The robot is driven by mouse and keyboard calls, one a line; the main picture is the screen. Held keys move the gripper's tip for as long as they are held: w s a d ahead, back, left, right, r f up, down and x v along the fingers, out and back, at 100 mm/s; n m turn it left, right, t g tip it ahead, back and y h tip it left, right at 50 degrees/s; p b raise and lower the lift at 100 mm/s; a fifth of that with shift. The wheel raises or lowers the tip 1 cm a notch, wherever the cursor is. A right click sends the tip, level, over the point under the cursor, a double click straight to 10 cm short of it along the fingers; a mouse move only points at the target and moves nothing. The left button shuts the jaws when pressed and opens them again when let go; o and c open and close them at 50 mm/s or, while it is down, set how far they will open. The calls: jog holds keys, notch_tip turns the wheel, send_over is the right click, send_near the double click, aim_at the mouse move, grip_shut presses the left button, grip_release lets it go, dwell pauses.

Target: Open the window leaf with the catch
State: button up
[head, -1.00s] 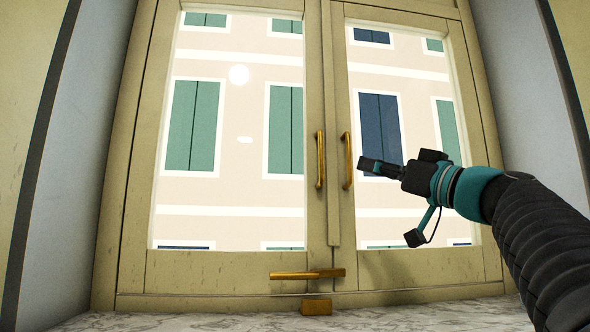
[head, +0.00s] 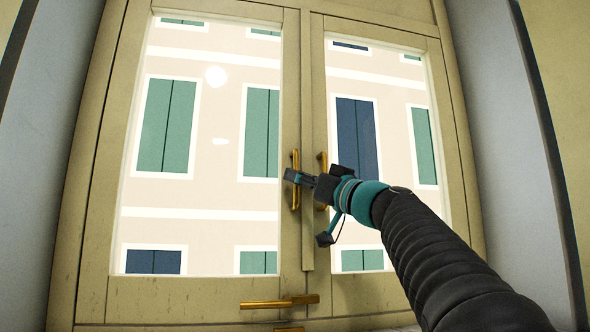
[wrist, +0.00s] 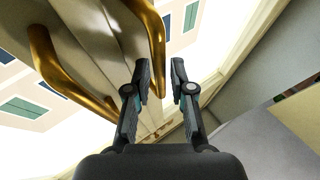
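The window has a left leaf (head: 108,200) and a right leaf (head: 447,180), both looking closed. Each leaf has a vertical brass handle by the centre: the left handle (head: 295,203) and the right handle (head: 322,160), partly hidden by my gripper (head: 289,176). In the wrist view my gripper (wrist: 160,72) is open, its fingers apart. One handle (wrist: 155,35) runs down beside the left finger; the other handle (wrist: 45,58) is farther left. I cannot tell whether the gripper touches a handle.
A brass block (head: 289,329) shows at the bottom edge below the catch. Grey reveal walls flank the window, one on the left (head: 40,150) and one on the right (head: 505,150). A shuttered building front (head: 215,120) shows through the glass.

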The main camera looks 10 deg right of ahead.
jog(key=shift+w+a+r, duration=0.2)
jog(key=shift+w+a, duration=0.1)
jog(key=shift+w, duration=0.15)
grip_shut()
jog(key=shift+s, duration=0.15)
